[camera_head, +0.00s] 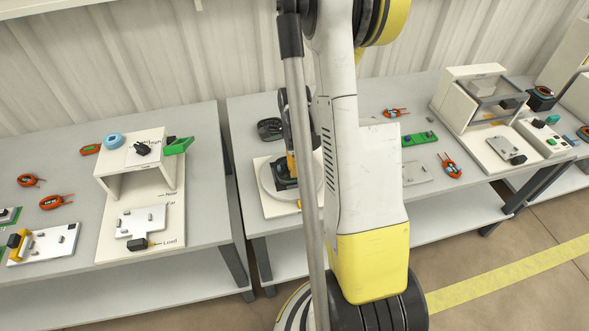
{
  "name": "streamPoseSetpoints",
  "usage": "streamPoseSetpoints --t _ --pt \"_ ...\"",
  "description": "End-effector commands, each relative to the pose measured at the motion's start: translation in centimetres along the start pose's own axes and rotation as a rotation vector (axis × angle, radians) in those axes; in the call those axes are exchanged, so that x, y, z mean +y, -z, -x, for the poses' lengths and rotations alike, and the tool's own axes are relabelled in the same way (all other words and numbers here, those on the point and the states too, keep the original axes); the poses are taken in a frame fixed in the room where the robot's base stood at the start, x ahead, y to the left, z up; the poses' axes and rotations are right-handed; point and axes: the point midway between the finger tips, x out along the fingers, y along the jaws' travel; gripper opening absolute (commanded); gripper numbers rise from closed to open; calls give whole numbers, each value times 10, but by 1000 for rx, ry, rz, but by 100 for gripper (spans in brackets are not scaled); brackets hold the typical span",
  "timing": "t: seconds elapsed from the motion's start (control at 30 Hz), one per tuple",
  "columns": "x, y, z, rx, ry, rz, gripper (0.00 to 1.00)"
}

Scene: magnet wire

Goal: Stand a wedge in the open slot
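My gripper (289,148) shows only in part, as dark pieces beside the pole and largely hidden behind my arm. It is over a round white plate (268,190) on the middle table. A dark block (284,177) with a yellow-orange piece (291,164) stands on this plate, right below my gripper. I cannot tell whether the gripper touches either piece, or whether its fingers are open. No wedge or open slot can be made out for certain; the right part of the plate is hidden by my arm.
Orange-red coils lie further left. Right of my arm are a green board (419,139), coils (449,166) and a white open housing (455,105). A gap separates the tables.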

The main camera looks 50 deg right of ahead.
Motion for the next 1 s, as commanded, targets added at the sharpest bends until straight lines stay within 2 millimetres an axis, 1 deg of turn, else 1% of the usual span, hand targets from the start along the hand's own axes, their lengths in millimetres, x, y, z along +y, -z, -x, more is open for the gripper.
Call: streamPoseSetpoints --t 1.0 --pt "0 0 -16 0 0 0 0"
